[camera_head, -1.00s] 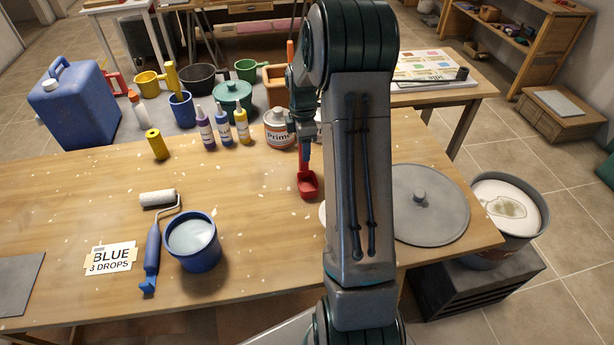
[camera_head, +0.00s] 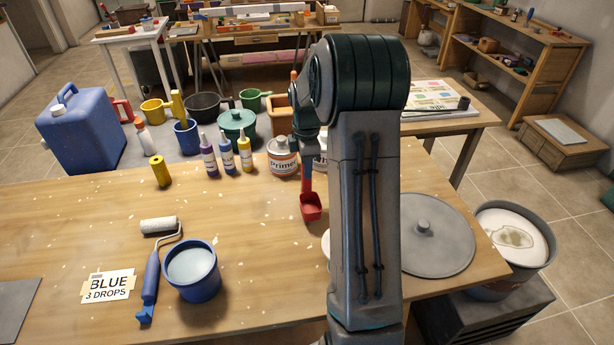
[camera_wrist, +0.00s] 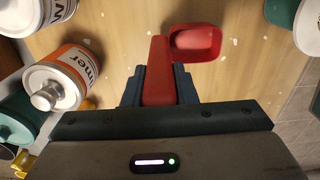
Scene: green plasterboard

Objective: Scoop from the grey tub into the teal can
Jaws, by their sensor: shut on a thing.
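My gripper (camera_wrist: 159,90) is shut on the handle of a red scoop (camera_wrist: 195,42). The scoop also shows in the head view (camera_head: 311,208), held over the table beyond the blue pail; its bowl looks empty. The grey tub (camera_head: 499,285) stands at the right beyond the table edge, with whitish contents and a darker patch. A teal vessel (camera_wrist: 280,12) with a pale top is cut off at the upper right of the wrist view and seems to be the teal can. In the head view my arm hides most of that spot.
A round grey lid (camera_head: 440,238) lies on the table between my arm and the tub. A blue pail (camera_head: 192,282), roller (camera_head: 153,275) and card (camera_head: 108,286) lie front left. Primer cans (camera_head: 283,158), bottles (camera_head: 209,158) and a lidded green pot (camera_head: 237,122) stand behind.

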